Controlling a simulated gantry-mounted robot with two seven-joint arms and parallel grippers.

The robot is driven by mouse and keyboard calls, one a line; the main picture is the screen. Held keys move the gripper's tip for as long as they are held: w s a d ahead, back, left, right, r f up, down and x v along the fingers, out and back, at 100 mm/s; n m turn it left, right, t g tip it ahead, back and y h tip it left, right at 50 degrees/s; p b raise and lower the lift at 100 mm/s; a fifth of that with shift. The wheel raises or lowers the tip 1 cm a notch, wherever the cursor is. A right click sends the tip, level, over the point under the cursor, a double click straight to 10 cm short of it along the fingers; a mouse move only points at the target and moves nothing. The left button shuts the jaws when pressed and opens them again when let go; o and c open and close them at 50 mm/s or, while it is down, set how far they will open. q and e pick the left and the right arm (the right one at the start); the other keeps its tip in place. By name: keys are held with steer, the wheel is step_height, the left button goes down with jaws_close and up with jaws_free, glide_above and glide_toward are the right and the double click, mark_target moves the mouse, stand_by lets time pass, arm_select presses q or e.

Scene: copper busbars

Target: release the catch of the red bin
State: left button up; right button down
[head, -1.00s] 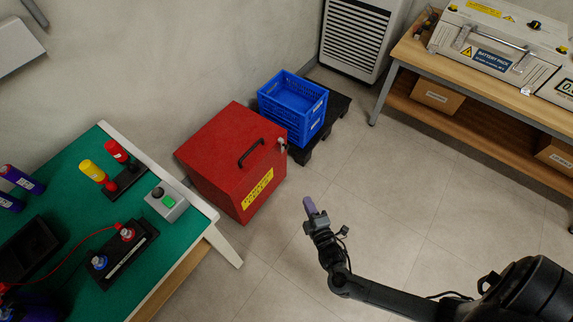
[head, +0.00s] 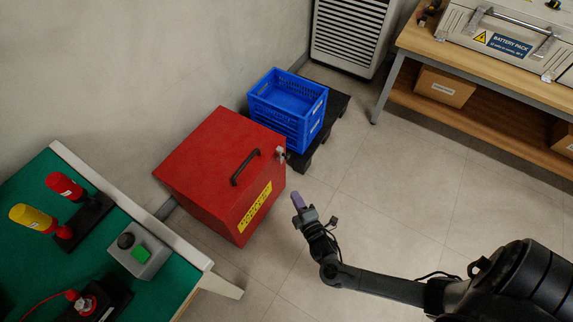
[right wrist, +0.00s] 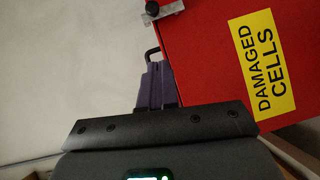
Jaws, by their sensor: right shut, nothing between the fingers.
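The red bin (head: 195,160) stands on the floor with a dark handle (head: 243,168) and a yellow label (head: 255,207) on its front. Its small metal catch (head: 281,154) is at the corner on the right. In the right wrist view the red bin (right wrist: 225,55) fills the upper right, with the catch (right wrist: 164,8) at the top edge. My right gripper (head: 297,200) is shut and empty, just right of the bin and below the catch in the head view. Its purple fingers (right wrist: 154,80) point up toward the catch in the wrist view, apart from it. My left gripper is not in view.
A blue crate (head: 290,92) sits on a black pallet (head: 333,103) right behind the bin. A green-topped workbench (head: 50,170) is at left, and a wooden bench (head: 470,65) at upper right. Open floor (head: 400,200) lies right of the bin.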

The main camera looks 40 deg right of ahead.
steer(key=b, duration=0.6)
glide_toward(282, 155)
steer(key=w+a, duration=0.2)
steer(key=w+d+b, duration=0.1)
steer(key=w+d+f+b, duration=0.1)
steer(key=d, duration=0.1)
steer(key=shift+d, duration=0.15)
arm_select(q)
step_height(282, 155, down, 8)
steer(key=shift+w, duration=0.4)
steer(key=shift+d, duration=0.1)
arm_select(e)
steer(key=shift+r, duration=0.1)
